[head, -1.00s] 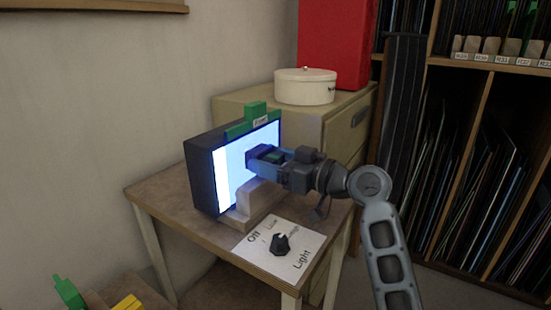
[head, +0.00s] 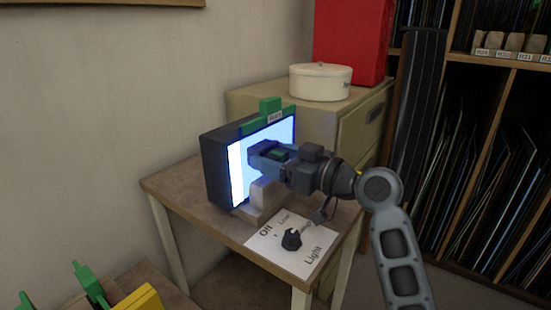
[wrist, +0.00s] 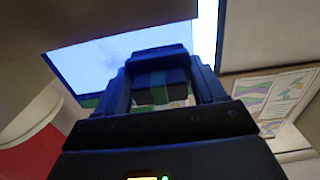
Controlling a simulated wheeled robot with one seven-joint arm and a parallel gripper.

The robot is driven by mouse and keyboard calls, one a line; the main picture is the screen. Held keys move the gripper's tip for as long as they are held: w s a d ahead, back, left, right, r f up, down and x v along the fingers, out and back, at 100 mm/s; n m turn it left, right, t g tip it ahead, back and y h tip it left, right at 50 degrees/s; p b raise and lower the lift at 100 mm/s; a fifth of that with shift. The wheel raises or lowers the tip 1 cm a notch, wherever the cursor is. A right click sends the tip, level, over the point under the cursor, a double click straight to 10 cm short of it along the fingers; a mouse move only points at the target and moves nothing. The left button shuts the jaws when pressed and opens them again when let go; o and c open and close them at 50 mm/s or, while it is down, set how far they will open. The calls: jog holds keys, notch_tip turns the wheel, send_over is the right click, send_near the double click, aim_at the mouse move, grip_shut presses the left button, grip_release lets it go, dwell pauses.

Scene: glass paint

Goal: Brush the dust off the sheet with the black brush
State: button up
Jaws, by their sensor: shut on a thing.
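A pale blue sheet (head: 279,134) stands upright against the lit face of a dark light box, with a bright white strip at its left. A green labelled holder (head: 262,118) runs along its top. My gripper (head: 264,158) is shut on a dark block with a green band, which looks like the black brush (wrist: 160,84). It is in front of the sheet, around mid-height. Whether the bristles touch the sheet is hidden by the fingers. The sheet also shows in the wrist view (wrist: 88,65) behind the fingers.
The light box (head: 217,172) stands on a small wooden table (head: 180,189). A card with a black knob (head: 291,239) lies in front. A cabinet (head: 352,130) behind carries a white round box (head: 320,82) and a red box (head: 349,40). Green and yellow items (head: 143,299) are at lower left.

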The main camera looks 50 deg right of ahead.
jog(key=shift+w+d+b, duration=0.15)
jog(key=shift+d+b, duration=0.35)
jog(key=shift+d, duration=2.35)
jog(key=shift+w+d+b, duration=0.1)
jog(key=shift+d+b, duration=0.35)
jog(key=shift+d, duration=2.4)
jog(key=shift+s+a, duration=0.2)
jog(key=shift+a, duration=5.55)
jog(key=shift+s+d+f+b, duration=0.15)
jog(key=shift+s+b, duration=0.25)
jog(key=shift+s, duration=2.65)
jog(key=shift+s, duration=0.1)
